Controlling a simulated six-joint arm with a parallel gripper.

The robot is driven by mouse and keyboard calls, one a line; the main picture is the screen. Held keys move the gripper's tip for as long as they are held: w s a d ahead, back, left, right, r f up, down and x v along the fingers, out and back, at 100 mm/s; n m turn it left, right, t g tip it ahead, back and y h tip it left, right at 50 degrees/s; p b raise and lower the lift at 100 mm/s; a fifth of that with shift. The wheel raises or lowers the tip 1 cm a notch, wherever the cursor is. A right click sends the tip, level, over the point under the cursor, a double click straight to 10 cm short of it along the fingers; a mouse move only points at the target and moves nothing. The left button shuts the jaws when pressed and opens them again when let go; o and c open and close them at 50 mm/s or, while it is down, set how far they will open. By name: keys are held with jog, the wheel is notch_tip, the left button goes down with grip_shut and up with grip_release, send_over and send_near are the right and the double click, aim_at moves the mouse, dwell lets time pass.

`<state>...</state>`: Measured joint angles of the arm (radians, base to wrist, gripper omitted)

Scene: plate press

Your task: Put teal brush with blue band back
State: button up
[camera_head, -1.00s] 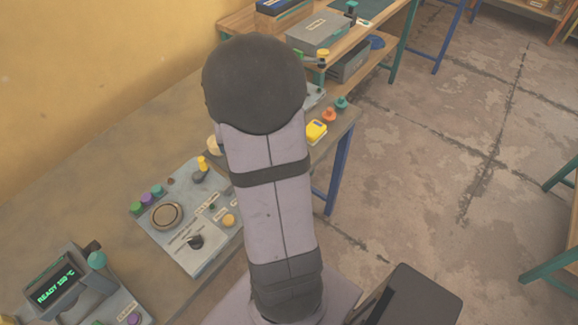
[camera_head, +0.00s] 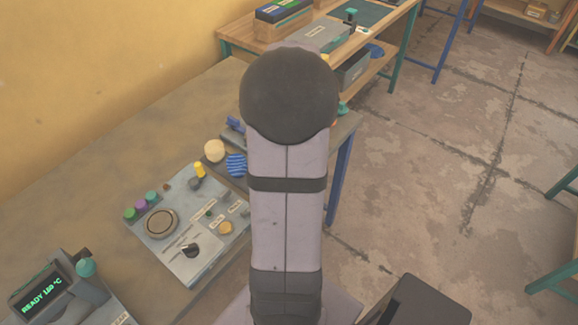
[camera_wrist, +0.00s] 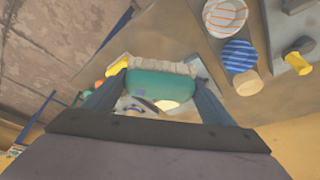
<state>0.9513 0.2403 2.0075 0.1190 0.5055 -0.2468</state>
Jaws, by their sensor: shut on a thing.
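The teal brush (camera_wrist: 160,84), with a pale bristle edge, shows in the wrist view between the two fingers of my gripper (camera_wrist: 157,96). My gripper is shut on it, with one finger at each end. A small bluish patch shows on its body; I cannot clearly make out a full band. Below the brush lies a grey surface with pale items, partly hidden by it. In the head view my arm hides the gripper and the brush.
A blue striped round thing (camera_head: 236,165) and a cream round thing (camera_head: 214,151) lie left of my arm. A grey control panel (camera_head: 180,262) with knobs and a heater display (camera_head: 42,290) stand nearer. A wooden shelf bench (camera_head: 236,42) with boxes is behind. Bare table lies along the yellow wall.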

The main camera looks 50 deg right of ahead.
notch_tip(320, 180, down, 5)
jog(key=shift+f, duration=2.55)
jog(key=shift+f, duration=0.15)
jog(key=o, duration=0.9)
